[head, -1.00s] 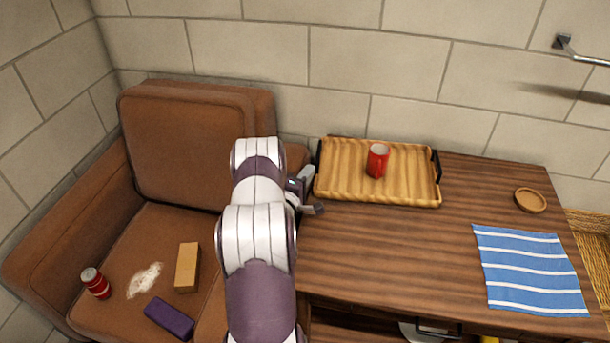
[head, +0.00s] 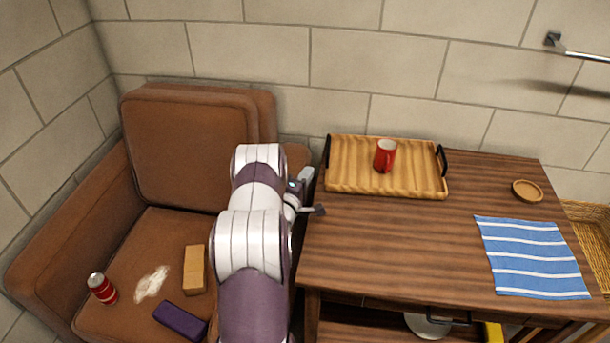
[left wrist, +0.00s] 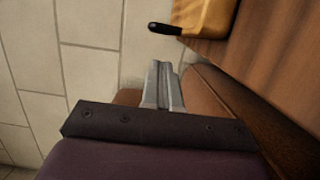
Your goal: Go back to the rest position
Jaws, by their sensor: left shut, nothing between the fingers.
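My left arm reaches up the middle of the head view. Its gripper (head: 314,191) is beside the left edge of the wooden table (head: 390,235), near the tray's left end. In the left wrist view the left gripper (left wrist: 162,70) has its two fingers together with nothing between them. Part of the hand is hidden behind my own arm in the head view. My right gripper is in neither view.
A wooden tray (head: 345,181) with a red mug (head: 385,156) stands on the table, with a round coaster (head: 527,191) and a blue striped cloth (head: 531,258). The brown sofa (head: 185,135) bears a red can (head: 102,288), a tan box (head: 194,270) and a purple box (head: 180,320).

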